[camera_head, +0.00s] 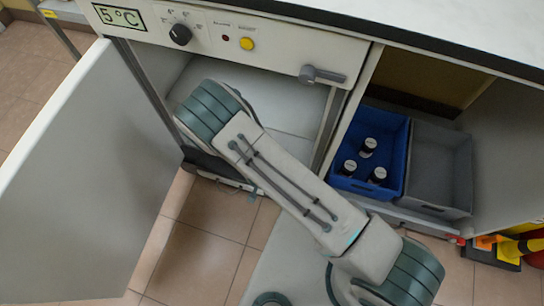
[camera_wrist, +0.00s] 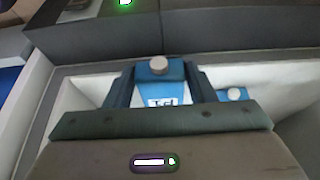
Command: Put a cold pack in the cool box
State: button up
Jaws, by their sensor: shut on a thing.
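In the wrist view my gripper (camera_wrist: 158,82) is shut on a blue cold pack (camera_wrist: 165,98) with a round pale cap and a white label. One finger is on each side of the pack. A second blue cold pack (camera_wrist: 234,95) with a pale cap shows partly, just right of the right finger. Both are seen against an open white-walled box (camera_wrist: 85,90) with a grey rim; I cannot tell for sure that this is the cool box. How deep the held pack sits is hidden. In the head view my arm covers the gripper and packs.
The head view shows an open cabinet door (camera_head: 95,175) at left and a control panel (camera_head: 230,40) reading 5°C above my arm. At right, a blue crate (camera_head: 397,158) holds several dark capped bottles (camera_head: 368,147), next to an empty grey crate (camera_head: 438,165).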

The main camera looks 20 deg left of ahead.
jog(key=s+d+p, duration=0.1)
jog(key=s, duration=0.8)
jog(key=shift+s+p, duration=0.25)
jog(key=shift+p, duration=0.15)
jog(key=shift+s, duration=0.1)
